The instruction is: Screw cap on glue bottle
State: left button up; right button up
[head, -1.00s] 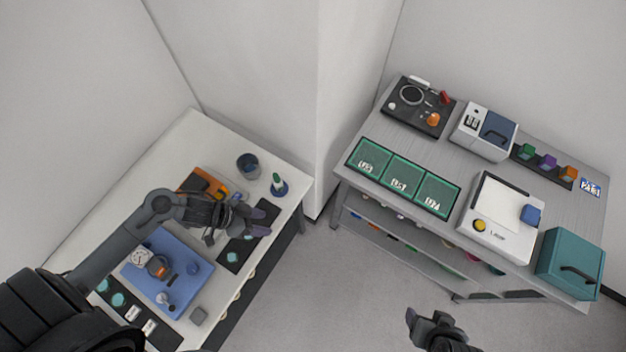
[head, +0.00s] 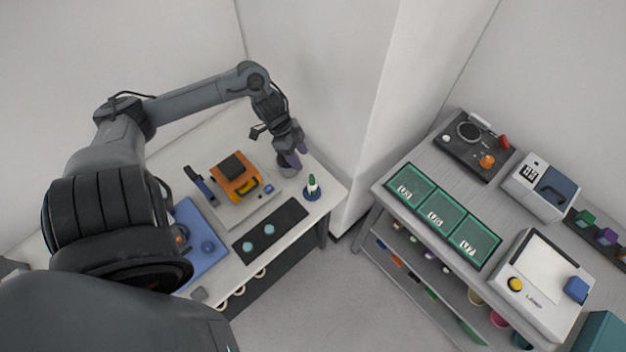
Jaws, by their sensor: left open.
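The small white bottle with a green top (head: 311,183), which looks like the glue bottle, stands upright in a round blue base (head: 312,194) near the table's right corner. It is too small to tell whether the green part is a cap or a nozzle. I make out no separate loose cap. My left gripper (head: 293,161) points down just behind and left of the bottle, apart from it, over a grey-blue cup (head: 286,171) that it partly hides. Its jaws are open, with nothing seen between them. My right gripper is out of view.
An orange-and-black device (head: 236,177) on a grey plate and a black strip with teal discs (head: 270,230) lie left of the bottle. A blue plate (head: 203,247) is partly hidden by my arm. A second bench (head: 440,162) with green trays stands right, across a floor gap.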

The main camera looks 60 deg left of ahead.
aim_at(312, 176)
pick_arm(q)
jog(key=shift+f, duration=0.1)
jog(key=shift+x, duration=2.75)
jog(key=shift+x, duration=2.55)
jog(key=shift+w+d, duration=0.1)
grip_shut()
